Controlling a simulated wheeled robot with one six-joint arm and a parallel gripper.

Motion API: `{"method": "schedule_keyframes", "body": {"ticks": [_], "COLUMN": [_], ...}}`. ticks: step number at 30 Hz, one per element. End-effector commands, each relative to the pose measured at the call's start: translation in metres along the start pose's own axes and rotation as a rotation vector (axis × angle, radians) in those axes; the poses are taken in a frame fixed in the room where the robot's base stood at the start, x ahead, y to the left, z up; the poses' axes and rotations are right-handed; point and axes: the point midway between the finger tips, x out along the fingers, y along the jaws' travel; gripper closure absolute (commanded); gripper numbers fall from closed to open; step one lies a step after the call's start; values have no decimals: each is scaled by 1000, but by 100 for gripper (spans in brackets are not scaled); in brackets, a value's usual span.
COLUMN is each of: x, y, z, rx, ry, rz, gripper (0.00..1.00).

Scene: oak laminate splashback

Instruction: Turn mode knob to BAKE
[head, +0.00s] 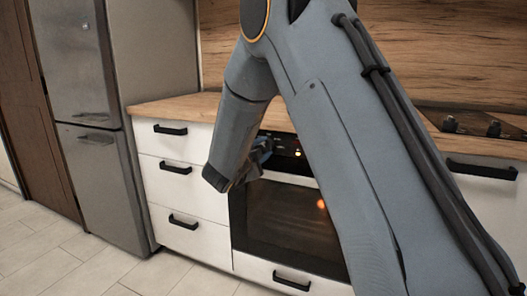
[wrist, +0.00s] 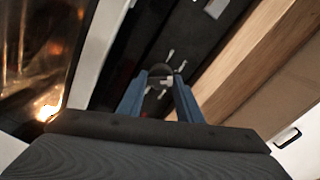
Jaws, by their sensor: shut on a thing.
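The oven's black control panel (head: 285,148) runs along the top of the oven below the worktop. In the wrist view the panel (wrist: 130,60) slants across the picture. A small dark round knob (wrist: 160,70) sits between the two blue fingers of my gripper (wrist: 161,84), which is shut on it. White marks surround the knob; its labels are too small to read, so I cannot tell its setting. In the head view my gripper (head: 262,150) is at the panel's left part, and my arm hides much of the panel and the knob.
The oven door (head: 275,215) is closed below, with an orange glow inside. White drawers (head: 175,190) stand left of it and a grey fridge (head: 100,160) farther left. A wooden worktop (head: 190,107) lies above, with a dark hob (head: 480,125) at right.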

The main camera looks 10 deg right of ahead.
Motion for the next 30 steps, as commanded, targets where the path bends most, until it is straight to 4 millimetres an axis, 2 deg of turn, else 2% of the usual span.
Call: {"method": "schedule_keyframes", "body": {"ticks": [30], "x": [1], "y": [3], "z": [0], "rx": [967], "ry": [-52], "rz": [-3], "gripper": [90]}}
